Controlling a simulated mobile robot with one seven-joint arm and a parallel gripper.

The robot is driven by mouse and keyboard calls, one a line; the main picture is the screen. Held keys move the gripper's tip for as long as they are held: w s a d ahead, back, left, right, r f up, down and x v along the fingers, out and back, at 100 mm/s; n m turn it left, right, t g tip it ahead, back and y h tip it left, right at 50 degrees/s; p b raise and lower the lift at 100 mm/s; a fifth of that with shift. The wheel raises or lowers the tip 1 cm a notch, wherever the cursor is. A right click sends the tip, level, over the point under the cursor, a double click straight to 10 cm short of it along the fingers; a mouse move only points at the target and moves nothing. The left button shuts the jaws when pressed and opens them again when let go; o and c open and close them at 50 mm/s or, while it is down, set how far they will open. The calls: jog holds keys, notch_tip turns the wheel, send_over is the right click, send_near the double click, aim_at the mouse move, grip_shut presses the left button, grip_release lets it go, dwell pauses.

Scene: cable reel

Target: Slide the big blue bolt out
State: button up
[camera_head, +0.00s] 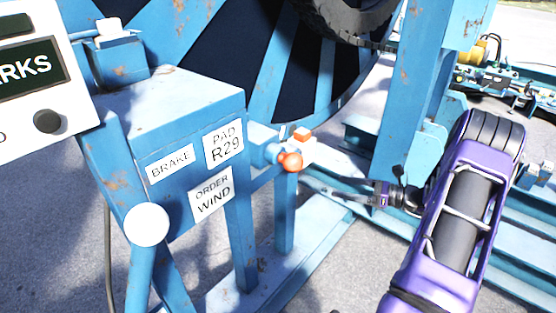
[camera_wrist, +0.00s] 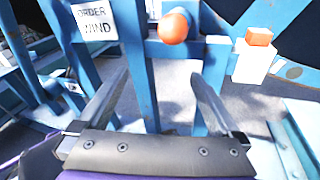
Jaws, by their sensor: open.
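The big blue bolt (camera_head: 272,153) sits at the side of the blue stand, with an orange-red ball knob (camera_head: 291,162) at its near end. In the wrist view the ball knob (camera_wrist: 173,27) is at top centre, and most of the bolt is hidden behind it. My gripper (camera_head: 348,190) is right of and below the knob in the head view. In the wrist view my gripper (camera_wrist: 160,85) has its two fingers spread wide and empty, with the knob beyond and above the gap. Nothing touches the knob.
A blue stand carries labels reading BRAKE, PAD R29 and ORDER WIND (camera_head: 213,194). A lever with a white ball (camera_head: 147,224) stands at its front left. An orange block (camera_wrist: 259,37) on a white block is right of the knob. A large blue reel rises behind.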

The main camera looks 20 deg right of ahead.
aim_at(295, 164)
jog(key=w+a, duration=0.3)
jog(key=w, duration=0.1)
jog(key=w+a+t, duration=0.1)
jog(key=w+a, duration=0.3)
jog(key=w+a+r+m+t, duration=0.1)
jog(key=w+a, duration=0.3)
jog(key=w, duration=0.1)
jog(key=shift+p, duration=0.3)
grip_shut()
